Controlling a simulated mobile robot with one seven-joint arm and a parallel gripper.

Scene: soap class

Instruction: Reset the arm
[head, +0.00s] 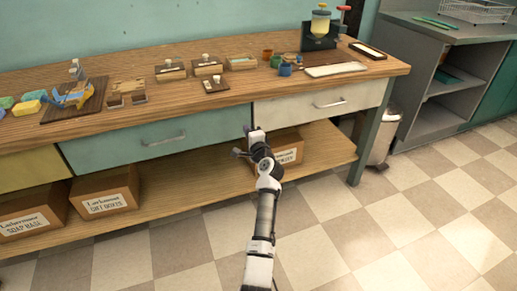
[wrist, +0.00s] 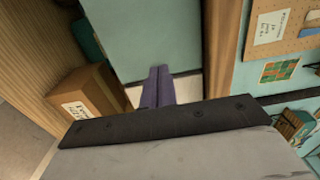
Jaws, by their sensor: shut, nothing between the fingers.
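My gripper (wrist: 158,72) is shut and empty; its two purple fingers lie together in the wrist view. In the head view my arm reaches up from the bottom edge, and its end is in front of the long wooden workbench (head: 200,108), near the gap between the teal drawer (head: 125,147) and the cream drawer (head: 320,104). The exact fingertips are hard to make out there. The gripper holds nothing, and the arm hides part of the lower shelf and a box on it.
Cardboard boxes (head: 104,192) stand on the lower shelf (head: 180,185). Soap moulds, cups and a dispenser (head: 320,22) stand on the bench top. A bin (head: 384,135) and a grey open cabinet (head: 440,75) are at the right. The checkered floor (head: 400,220) in front is clear.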

